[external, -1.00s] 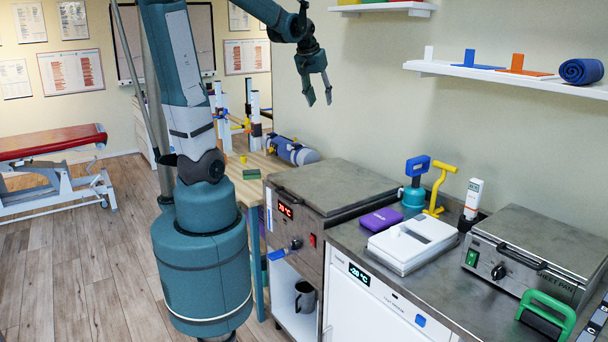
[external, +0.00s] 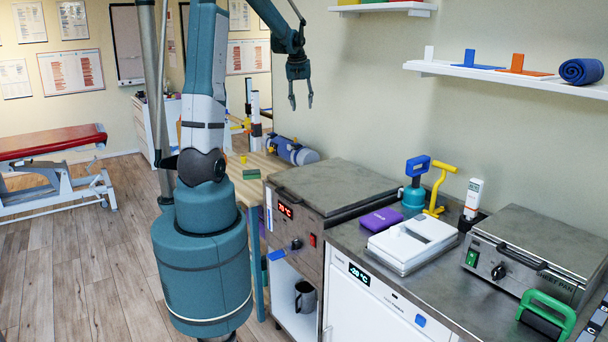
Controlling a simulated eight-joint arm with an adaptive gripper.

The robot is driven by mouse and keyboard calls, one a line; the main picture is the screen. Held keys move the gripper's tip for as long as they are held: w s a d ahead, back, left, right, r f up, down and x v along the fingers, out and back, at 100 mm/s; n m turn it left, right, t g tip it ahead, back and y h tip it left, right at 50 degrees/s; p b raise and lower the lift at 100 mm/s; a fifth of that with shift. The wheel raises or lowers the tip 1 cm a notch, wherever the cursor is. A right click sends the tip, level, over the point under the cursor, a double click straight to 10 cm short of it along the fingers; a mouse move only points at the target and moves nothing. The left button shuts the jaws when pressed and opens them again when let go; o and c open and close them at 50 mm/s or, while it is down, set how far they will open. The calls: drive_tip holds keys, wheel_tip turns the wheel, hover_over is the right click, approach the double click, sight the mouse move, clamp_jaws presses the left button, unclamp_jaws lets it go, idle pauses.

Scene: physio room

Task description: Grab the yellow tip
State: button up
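A small yellow piece (external: 243,158), likely the yellow tip, stands on the wooden table (external: 262,162) behind the steel units. It is too small to make out its exact shape. My gripper (external: 301,102) hangs in the air near the back wall, to the right of the yellow piece and higher in the picture. Its two fingers point down and are apart, with nothing between them.
A green block (external: 251,174) lies close to the yellow piece. A blue-grey roll (external: 291,151) lies at the table's right side. The steel-lidded unit (external: 330,185) stands in front. A wall shelf (external: 480,72) is at the right.

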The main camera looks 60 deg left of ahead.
drive_tip(key=a+f+n, duration=0.2)
drive_tip(key=a+f, duration=0.3)
drive_tip(key=a, duration=0.6)
drive_tip(key=n+g+h, duration=0.2)
drive_tip(key=n, duration=0.3)
hover_over(243, 156)
drive_tip(key=w, duration=0.1)
drive_tip(key=f, duration=2.3)
drive_tip(key=shift+d+f, duration=0.1)
drive_tip(key=shift+d, duration=0.1)
drive_tip(key=shift+s+a+f, duration=0.3)
drive_tip(key=shift+a+f, duration=0.05)
drive_tip(key=shift+f, duration=0.05)
drive_tip(key=shift+f, duration=1.25)
drive_tip(key=shift+f+b, duration=0.35)
drive_tip(key=shift+f, duration=2.3)
